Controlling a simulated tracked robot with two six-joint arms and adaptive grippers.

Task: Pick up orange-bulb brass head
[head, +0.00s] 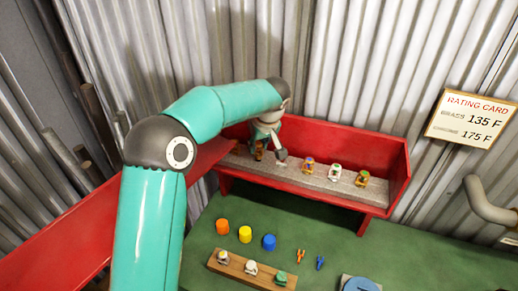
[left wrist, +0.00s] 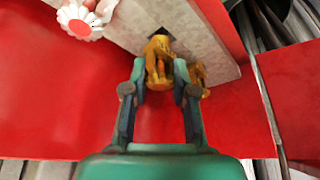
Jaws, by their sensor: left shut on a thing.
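The brass head with an orange bulb (left wrist: 158,52) is between the two fingertips of my left gripper (left wrist: 160,80) in the left wrist view, and the fingers are shut on it. In the head view, my left gripper (head: 269,149) is low over the left end of the red shelf. There the brass head (head: 259,153) is mostly hidden by the gripper. Whether it touches the shelf's grey lining I cannot tell. A second brass-coloured piece (left wrist: 198,76) shows just right of the gripper in the left wrist view. My right gripper is not in view.
The red shelf (head: 378,210) also bears a purple-and-brass head (head: 308,166), a white head (head: 335,172) and another brass head (head: 362,178). Below, the green table holds orange, yellow and blue caps (head: 268,242) and a wooden rack (head: 229,269). A rating card (head: 470,118) hangs right.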

